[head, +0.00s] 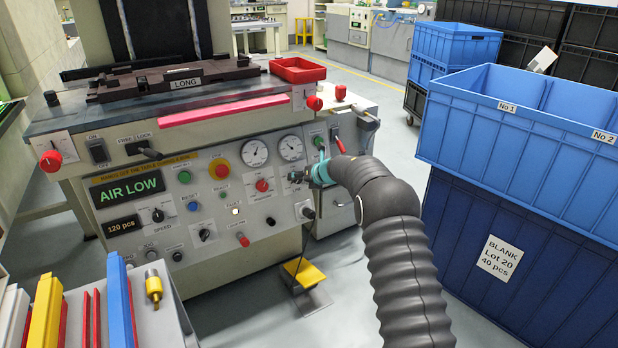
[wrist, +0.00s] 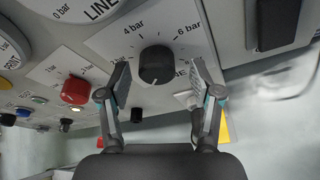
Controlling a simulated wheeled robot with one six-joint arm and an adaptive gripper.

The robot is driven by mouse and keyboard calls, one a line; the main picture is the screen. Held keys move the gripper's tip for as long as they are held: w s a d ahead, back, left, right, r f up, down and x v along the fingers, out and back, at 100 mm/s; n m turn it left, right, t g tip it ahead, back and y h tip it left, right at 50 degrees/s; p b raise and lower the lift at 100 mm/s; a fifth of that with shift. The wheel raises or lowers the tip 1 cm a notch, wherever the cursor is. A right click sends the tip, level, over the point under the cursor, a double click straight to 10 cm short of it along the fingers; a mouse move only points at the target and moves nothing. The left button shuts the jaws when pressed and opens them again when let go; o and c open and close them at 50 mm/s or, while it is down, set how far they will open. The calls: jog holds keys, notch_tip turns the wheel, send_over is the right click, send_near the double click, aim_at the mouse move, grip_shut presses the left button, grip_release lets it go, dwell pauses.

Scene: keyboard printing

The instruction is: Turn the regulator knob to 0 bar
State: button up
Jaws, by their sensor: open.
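The black regulator knob (wrist: 156,62) stands out from a white plate on the machine panel in the wrist view. Its scale shows "4 bar" at upper left and "6 bar" at upper right; other marks are cut off or hidden. I cannot clearly tell where its pointer aims. My gripper (wrist: 160,76) is open, with one finger on each side of the knob and visible gaps to both. The right finger covers part of the lettering beside the knob.
A red knob (wrist: 75,91) sits left of my gripper in the wrist view, and a dark block (wrist: 277,22) is at upper right. The display (head: 131,187) reads "AIR LOW". Blue crates (head: 522,140) stand right of my arm. A yellow pedal (head: 303,272) lies below the panel.

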jog(key=v, duration=1.1)
jog(key=shift+s+r, duration=0.2)
jog(key=shift+d, duration=0.1)
